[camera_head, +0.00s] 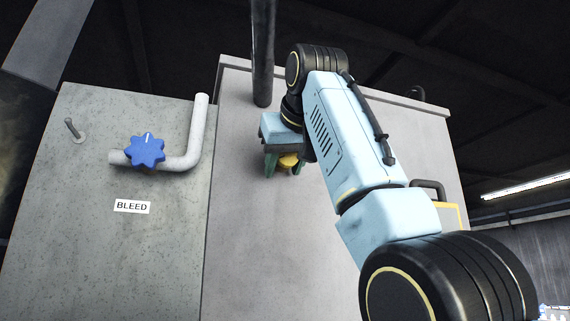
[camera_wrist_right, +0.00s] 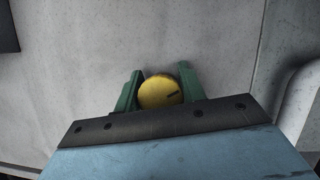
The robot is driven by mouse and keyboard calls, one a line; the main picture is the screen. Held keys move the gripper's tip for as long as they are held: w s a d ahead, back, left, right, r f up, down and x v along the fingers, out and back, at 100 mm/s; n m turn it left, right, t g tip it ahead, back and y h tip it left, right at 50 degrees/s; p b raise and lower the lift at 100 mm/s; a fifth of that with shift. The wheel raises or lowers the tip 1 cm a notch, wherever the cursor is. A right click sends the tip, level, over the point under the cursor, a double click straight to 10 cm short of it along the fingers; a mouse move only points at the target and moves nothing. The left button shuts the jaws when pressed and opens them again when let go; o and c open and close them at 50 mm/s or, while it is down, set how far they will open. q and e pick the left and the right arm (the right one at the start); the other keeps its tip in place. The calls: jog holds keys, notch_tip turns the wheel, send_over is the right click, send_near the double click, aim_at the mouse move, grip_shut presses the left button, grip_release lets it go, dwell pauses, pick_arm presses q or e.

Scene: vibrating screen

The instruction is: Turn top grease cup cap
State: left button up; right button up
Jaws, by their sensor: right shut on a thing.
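The yellow grease cup cap (camera_head: 288,160) sits on the grey machine panel, partly hidden by my right gripper. In the right wrist view the cap (camera_wrist_right: 160,92) is round, with a short dark mark on its face pointing to the right. My right gripper (camera_head: 283,166) has its green fingers on either side of the cap. It is shut on the cap, and the fingers also show in the right wrist view (camera_wrist_right: 160,94). My left gripper is not in view.
Left of the gripper, a panel (camera_head: 75,210) carries a blue star-shaped knob (camera_head: 146,150) on a white bent pipe (camera_head: 197,130), a BLEED label (camera_head: 132,206) and a small toggle lever (camera_head: 72,129). A dark vertical post (camera_head: 263,50) stands close above the gripper.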

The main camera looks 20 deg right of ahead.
jog(key=shift+f, duration=0.1)
jog(key=o, duration=1)
jog(key=b+v, duration=0.2)
jog(key=v, duration=1.1)
jog(key=shift+s, duration=0.25)
jog(key=shift+w, duration=0.1)
